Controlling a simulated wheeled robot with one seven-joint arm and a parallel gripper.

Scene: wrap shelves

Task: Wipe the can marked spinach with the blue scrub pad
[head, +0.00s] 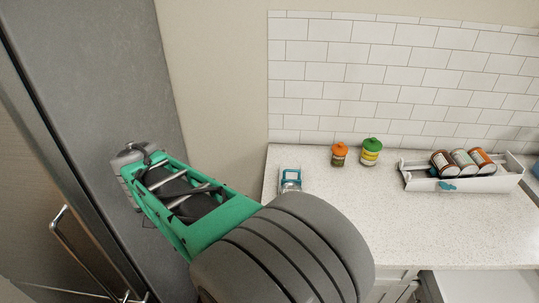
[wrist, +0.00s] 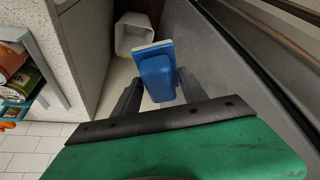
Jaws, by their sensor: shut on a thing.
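My gripper (wrist: 158,88) is shut on the blue scrub pad (wrist: 157,78), which has a pale edge along its far side. The pad is held in the air, apart from the counter. In the head view my arm reaches to the left, and the gripper and pad cannot be made out. Three cans (head: 464,161) lie tilted in a white tray (head: 466,184) on the counter at the right. Their labels are too small to read, so I cannot tell which is marked spinach. Part of some cans (wrist: 18,80) also shows at the left of the wrist view.
A jar with an orange lid (head: 339,154) and one with a green lid (head: 371,152) stand at the back of the counter (head: 330,215). A small blue-framed item (head: 290,180) is near its left end. A white bin (wrist: 135,34) stands below. The middle counter is clear.

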